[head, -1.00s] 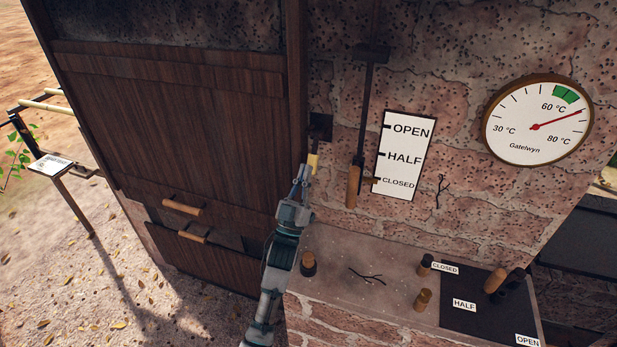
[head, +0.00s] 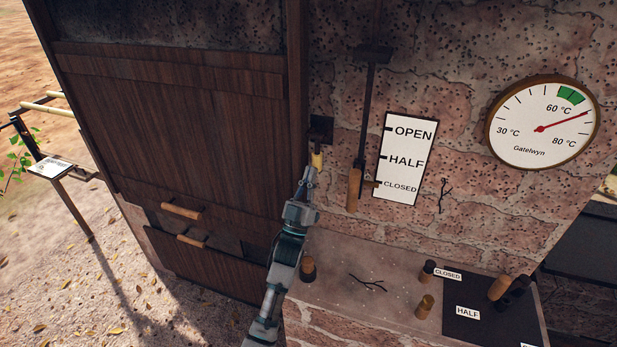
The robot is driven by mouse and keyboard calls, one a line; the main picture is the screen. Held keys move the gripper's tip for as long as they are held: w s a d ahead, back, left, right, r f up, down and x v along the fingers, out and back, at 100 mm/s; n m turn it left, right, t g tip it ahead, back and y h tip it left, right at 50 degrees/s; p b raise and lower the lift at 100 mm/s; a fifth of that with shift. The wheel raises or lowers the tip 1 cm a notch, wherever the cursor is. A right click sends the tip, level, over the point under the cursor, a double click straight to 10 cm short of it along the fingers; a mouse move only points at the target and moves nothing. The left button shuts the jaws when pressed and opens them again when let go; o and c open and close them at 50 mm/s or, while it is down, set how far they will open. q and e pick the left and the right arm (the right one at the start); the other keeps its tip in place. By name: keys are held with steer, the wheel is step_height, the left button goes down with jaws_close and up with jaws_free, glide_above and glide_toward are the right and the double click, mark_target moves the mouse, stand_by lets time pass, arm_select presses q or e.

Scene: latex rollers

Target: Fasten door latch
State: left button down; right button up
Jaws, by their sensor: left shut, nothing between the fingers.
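The dark wooden door (head: 180,130) stands at the left, against a dark post beside the brick wall. The latch (head: 318,160) is a small yellowish piece below a dark bracket (head: 320,130) on the wall at the door's right edge. My left gripper (head: 308,176) is shut, with its fingertips just below the latch. I cannot tell whether they touch it. The fingers partly cover the latch's lower end. My right gripper is not in view.
A hanging lever with a wooden handle (head: 354,190) is close to the right of my gripper, beside an OPEN/HALF/CLOSED sign (head: 403,155). A round gauge (head: 543,122) is on the wall. A ledge (head: 350,262) with wooden knobs lies below.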

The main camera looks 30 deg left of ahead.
arm_select(q)
steer(key=shift+w+a+r, duration=0.15)
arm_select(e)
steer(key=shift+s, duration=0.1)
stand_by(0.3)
arm_select(q)
steer(key=shift+f, duration=0.5)
steer(key=v, duration=0.7)
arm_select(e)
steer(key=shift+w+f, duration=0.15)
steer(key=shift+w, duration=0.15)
arm_select(q)
steer(key=shift+s, duration=0.2)
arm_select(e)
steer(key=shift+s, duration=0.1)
